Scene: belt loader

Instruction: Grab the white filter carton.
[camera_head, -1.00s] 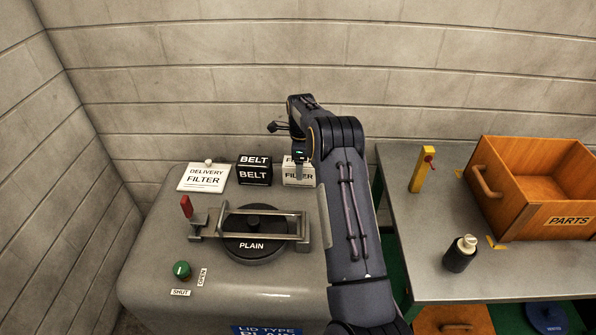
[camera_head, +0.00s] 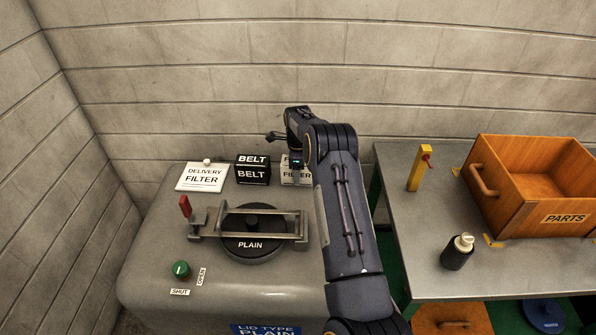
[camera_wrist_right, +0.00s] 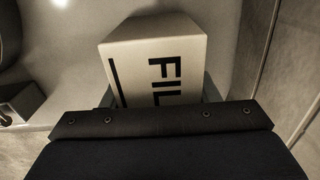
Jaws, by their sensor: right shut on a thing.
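The white filter carton (camera_head: 291,177), marked FILTER, sits at the back right of the grey machine top. My right arm and wrist partly cover it in the head view. In the right wrist view the carton (camera_wrist_right: 155,62) fills the space in front of the gripper, with its dark FIL lettering facing the camera. I cannot tell whether the carton still touches the machine top. My left gripper is not in view.
A black BELT carton (camera_head: 253,170) stands just left of the filter carton. Further left lies a DELIVERY FILTER card (camera_head: 203,178). A round PLAIN lid (camera_head: 250,246) under a clamp bar is in front. A wooden PARTS box (camera_head: 565,219) stands on the right table.

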